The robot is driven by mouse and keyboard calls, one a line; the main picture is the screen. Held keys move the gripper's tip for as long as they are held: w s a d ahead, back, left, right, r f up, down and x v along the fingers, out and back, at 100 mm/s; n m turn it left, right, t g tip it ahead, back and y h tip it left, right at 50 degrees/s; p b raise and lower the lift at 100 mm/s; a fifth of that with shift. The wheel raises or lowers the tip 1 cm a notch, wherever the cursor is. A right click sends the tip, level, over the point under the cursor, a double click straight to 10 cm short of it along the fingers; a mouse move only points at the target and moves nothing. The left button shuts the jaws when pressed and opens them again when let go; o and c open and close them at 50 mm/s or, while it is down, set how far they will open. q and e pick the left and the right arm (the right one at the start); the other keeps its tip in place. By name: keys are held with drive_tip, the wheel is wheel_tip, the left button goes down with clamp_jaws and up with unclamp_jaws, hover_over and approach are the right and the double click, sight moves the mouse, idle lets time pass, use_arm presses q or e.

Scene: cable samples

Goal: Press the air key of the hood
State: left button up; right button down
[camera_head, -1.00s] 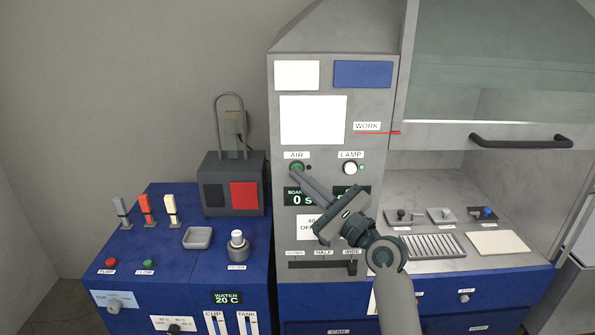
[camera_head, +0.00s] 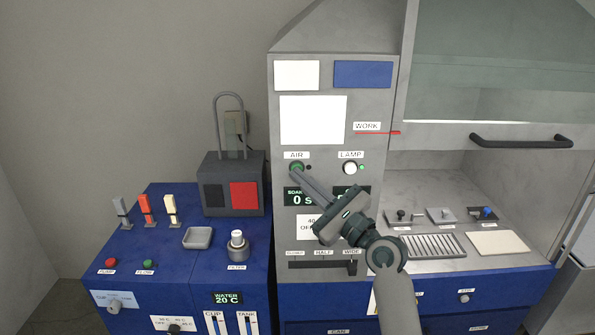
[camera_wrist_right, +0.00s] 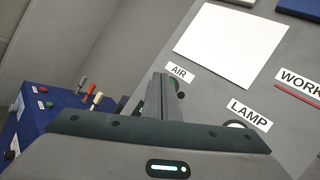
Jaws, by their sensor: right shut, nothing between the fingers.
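The green air key (camera_head: 296,168) sits under the AIR label on the grey front panel of the hood (camera_head: 330,67). My right gripper (camera_head: 298,174) is shut and empty, its fingertips at the air key and overlapping its lower edge. In the right wrist view the closed fingers (camera_wrist_right: 162,95) reach up to the air key (camera_wrist_right: 172,86), which they partly cover. Whether the tips touch or push the key in, I cannot tell. The small indicator (camera_head: 309,167) beside the key is dark. My left gripper is not in view.
My right gripper hides part of the displays below. A blue bench (camera_head: 130,255) with buttons and a dark box (camera_head: 234,183) stands at the left.

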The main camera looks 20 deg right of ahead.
drive_tip(key=shift+w, duration=0.15)
drive_tip(key=shift+w+d, duration=0.15)
drive_tip(key=shift+w, duration=0.05)
idle(0.3)
drive_tip(key=shift+r+p, duration=0.1)
drive_tip(key=shift+p, duration=0.25)
drive_tip(key=shift+s+p, duration=0.3)
drive_tip(key=shift+p, duration=0.05)
idle(0.4)
drive_tip(key=s+a+p, duration=0.2)
drive_tip(key=s+p, duration=0.1)
drive_tip(key=s, duration=0.2)
drive_tip(key=shift+s, duration=0.4)
